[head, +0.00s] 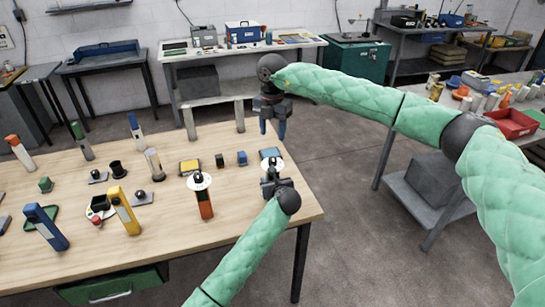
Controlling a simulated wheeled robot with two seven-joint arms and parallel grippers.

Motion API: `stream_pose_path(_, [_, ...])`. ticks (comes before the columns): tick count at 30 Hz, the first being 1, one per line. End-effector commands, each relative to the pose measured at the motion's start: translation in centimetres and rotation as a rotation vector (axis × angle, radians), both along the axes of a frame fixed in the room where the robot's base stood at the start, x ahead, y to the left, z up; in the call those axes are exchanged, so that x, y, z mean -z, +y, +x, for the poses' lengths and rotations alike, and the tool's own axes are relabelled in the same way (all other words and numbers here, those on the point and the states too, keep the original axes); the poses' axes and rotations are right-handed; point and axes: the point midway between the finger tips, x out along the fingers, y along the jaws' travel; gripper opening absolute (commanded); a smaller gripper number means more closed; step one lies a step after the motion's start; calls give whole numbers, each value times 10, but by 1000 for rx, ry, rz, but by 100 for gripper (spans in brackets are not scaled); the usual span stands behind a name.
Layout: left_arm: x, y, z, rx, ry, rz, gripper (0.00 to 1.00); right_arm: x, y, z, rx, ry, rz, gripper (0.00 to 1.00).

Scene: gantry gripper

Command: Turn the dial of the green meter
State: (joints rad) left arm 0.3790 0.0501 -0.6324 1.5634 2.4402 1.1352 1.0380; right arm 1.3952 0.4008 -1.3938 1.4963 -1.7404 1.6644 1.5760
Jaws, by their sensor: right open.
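A slim upright device with a green top (80,141) stands at the back left of the wooden table; it is the only green-topped one of its kind, and I cannot make out a dial on it. My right gripper (273,130) hangs open and empty, pointing down beyond the table's right back edge, far right of that device. My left gripper (271,180) is at the table's right end, in front of a white disc (273,162) that it partly hides. I cannot tell how its fingers stand.
Two pale posts (189,123) rise at the back edge. The table's front right is clear.

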Motion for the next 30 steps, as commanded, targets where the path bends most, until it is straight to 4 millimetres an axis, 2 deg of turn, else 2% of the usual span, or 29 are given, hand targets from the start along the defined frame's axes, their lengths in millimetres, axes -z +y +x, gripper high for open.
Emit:
stream_pose_path(12, [0, 0, 0, 0, 0, 0, 5, 72, 0, 0, -2, 2, -1, 50])
stream_pose_path(18, [0, 0, 0, 0, 0, 0, 5, 96, 0, 0, -2, 1, 0, 50])
stream_pose_path(24, [0, 0, 0, 0, 0, 0, 5, 107, 0, 0, -2, 0, -1, 50])
stream_pose_path(30, [0, 0, 0, 0, 0, 0, 5, 108, 0, 0, -2, 0, -1, 50])
